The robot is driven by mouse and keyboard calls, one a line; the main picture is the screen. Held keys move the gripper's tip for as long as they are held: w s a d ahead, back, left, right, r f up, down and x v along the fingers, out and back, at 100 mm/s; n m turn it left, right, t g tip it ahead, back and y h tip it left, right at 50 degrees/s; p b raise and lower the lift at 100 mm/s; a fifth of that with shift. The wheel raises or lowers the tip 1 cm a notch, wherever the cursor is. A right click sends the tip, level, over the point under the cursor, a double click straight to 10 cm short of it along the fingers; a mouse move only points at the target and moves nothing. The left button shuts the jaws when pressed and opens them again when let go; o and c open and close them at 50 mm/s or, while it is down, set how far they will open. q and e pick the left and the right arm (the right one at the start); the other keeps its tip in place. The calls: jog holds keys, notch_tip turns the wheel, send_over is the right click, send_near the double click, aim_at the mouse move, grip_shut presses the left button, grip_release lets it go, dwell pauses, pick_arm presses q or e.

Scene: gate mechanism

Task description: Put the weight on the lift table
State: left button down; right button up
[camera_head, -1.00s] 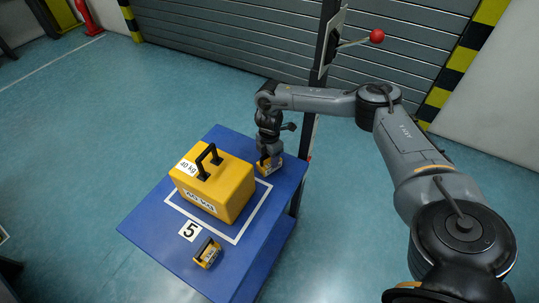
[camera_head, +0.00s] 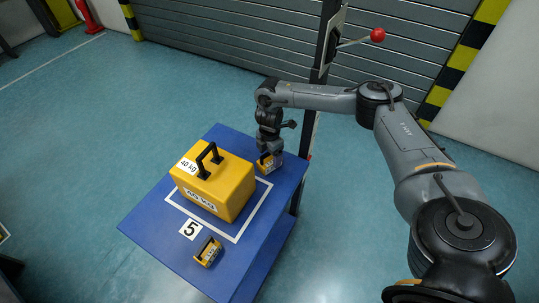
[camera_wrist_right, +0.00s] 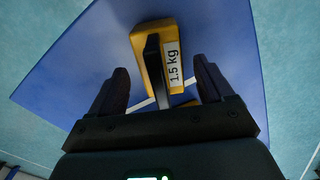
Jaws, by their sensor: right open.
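A blue table (camera_head: 150,225) carries a big yellow 40 kg weight (camera_head: 215,190) with a black handle. A small yellow weight (camera_head: 271,163) stands on the table's far right corner. In the right wrist view this small weight (camera_wrist_right: 150,45) shows a 1.5 kg label and a black handle. My right gripper (camera_head: 269,150) is directly above it. In the wrist view my right gripper (camera_wrist_right: 163,76) is open, its fingers apart on both sides of the handle with gaps to each. My left gripper is not in view.
A post with a red-knobbed lever (camera_head: 377,35) rises behind my right arm. A grey shutter (camera_head: 230,40) closes the back. The floor to the left is mostly clear.

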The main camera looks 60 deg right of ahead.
notch_tip(320, 180, up, 10)
jog(key=p, duration=0.4)
jog(key=shift+r+p, duration=0.2)
jog(key=shift+p, duration=0.2)
jog(key=shift+r+p, duration=0.5)
jog(key=shift+r, duration=0.15)
